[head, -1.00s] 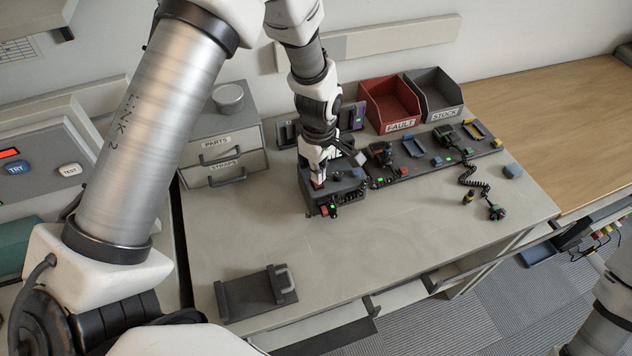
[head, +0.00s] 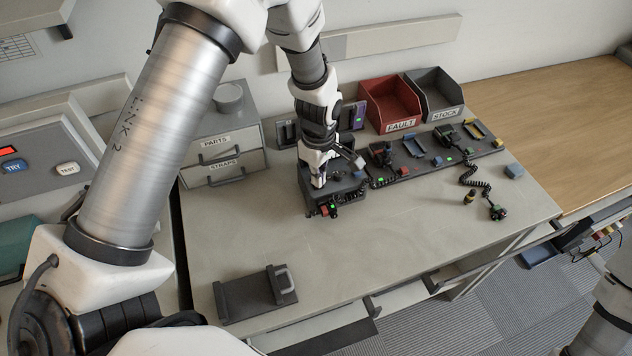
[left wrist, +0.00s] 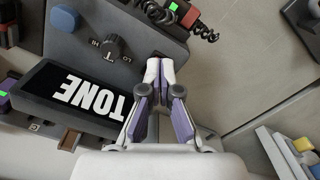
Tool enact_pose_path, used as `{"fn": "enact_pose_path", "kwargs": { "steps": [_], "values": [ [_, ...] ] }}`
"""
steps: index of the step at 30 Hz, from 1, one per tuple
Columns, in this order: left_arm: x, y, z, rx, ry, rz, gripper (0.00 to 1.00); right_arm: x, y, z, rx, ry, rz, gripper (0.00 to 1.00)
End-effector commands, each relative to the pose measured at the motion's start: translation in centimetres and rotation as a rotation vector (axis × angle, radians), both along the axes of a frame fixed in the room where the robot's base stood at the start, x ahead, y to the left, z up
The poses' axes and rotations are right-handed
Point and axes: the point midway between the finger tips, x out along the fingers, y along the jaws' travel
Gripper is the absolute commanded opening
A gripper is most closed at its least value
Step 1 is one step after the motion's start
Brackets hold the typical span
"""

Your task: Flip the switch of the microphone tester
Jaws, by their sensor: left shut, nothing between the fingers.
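The microphone tester (head: 347,188) is a dark box on the grey bench. In the left wrist view its sloped top (left wrist: 88,28) shows a black knob (left wrist: 112,47) marked HI and LO, a blue button (left wrist: 64,18) and a black TONE plate (left wrist: 75,95). My left gripper (head: 318,185) is over the left part of the tester, pointing down. In the left wrist view its fingertips (left wrist: 159,66) are together and empty, close to the panel beside the knob. I cannot tell whether they touch it. They may hide the switch. My right gripper is out of view.
A rack of handheld radios (head: 425,152) adjoins the tester on the right. The red FAULT bin (head: 390,103) and grey STOCK bin (head: 436,95) stand behind. A drawer unit (head: 226,130) is at left. A dark cradle (head: 256,293) lies in front; the bench middle is clear.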

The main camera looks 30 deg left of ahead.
Motion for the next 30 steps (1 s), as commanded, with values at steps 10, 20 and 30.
{"fn": "enact_pose_path", "kwargs": {
  "steps": [10, 20, 30],
  "values": [
    [0.0, 0.0, -0.6, 0.0, 0.0, 0.0, 0.0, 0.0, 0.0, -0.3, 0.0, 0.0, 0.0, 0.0],
    [0.0, 0.0, 0.4, 0.0, 0.001, 0.0, 0.0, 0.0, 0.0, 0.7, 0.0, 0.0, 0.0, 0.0],
    [0.0, 0.0, 3.8, 0.0, 0.001, 0.0, 0.0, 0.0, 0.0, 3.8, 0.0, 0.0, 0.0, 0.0]
  ]
}}
